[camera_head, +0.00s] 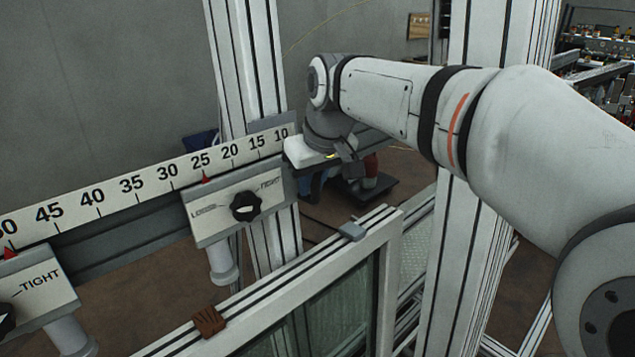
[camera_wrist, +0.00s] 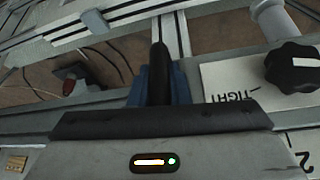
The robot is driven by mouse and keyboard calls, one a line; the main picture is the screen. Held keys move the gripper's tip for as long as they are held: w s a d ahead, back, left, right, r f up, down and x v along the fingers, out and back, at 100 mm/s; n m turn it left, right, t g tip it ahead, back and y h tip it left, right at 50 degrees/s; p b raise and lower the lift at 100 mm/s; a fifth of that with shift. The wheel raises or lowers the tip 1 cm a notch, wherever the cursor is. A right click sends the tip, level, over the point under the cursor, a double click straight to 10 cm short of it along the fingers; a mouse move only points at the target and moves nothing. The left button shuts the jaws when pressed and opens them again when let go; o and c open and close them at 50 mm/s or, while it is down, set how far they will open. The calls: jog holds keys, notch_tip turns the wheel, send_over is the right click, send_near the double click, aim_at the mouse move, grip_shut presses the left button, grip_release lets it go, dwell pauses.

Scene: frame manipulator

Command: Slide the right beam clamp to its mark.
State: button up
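The right beam clamp (camera_head: 220,222) is a pale plate on the grey beam, with a black knob (camera_head: 245,207) between LOOSE and TIGHT. A small red triangle (camera_head: 205,180) sits at its top edge, just under 25 on the scale (camera_head: 130,184). The plate's TIGHT side (camera_wrist: 222,80) and knob (camera_wrist: 293,67) also show at the right in the wrist view. My gripper (camera_head: 346,152) is to the right of the plate, near the scale's 10 end, apart from the knob. In the wrist view one dark narrow finger shape (camera_wrist: 160,70) shows; its opening is unclear.
A second clamp (camera_head: 35,290) with its own knob is cut off at the left edge, with a red triangle near 50. A framed glass panel (camera_head: 330,245) stands in front below. Upright metal posts (camera_head: 245,55) stand behind the beam and at right (camera_head: 465,200).

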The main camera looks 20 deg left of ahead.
jog(key=o, duration=0.5)
jog(key=shift+c, duration=0.2)
jog(key=v, duration=0.7)
jog(key=shift+d+r+b, duration=0.2)
jog(key=shift+r+b, duration=0.15)
jog(key=shift+b, duration=0.05)
jog(key=s+d+f+m+h, duration=0.1)
jog(key=d+f+m, duration=0.3)
jog(key=d, duration=0.7)
jog(key=s+d+f+m+h, duration=0.15)
jog(key=d+f, duration=0.45)
jog(key=d, duration=0.6)
jog(key=s+d+f+m, duration=0.5)
jog(key=s+d+f, duration=0.5)
jog(key=d+f, duration=0.2)
jog(key=shift+d+t+h, duration=0.3)
jog(key=shift+d+h, duration=0.05)
jog(key=shift+h, duration=0.1)
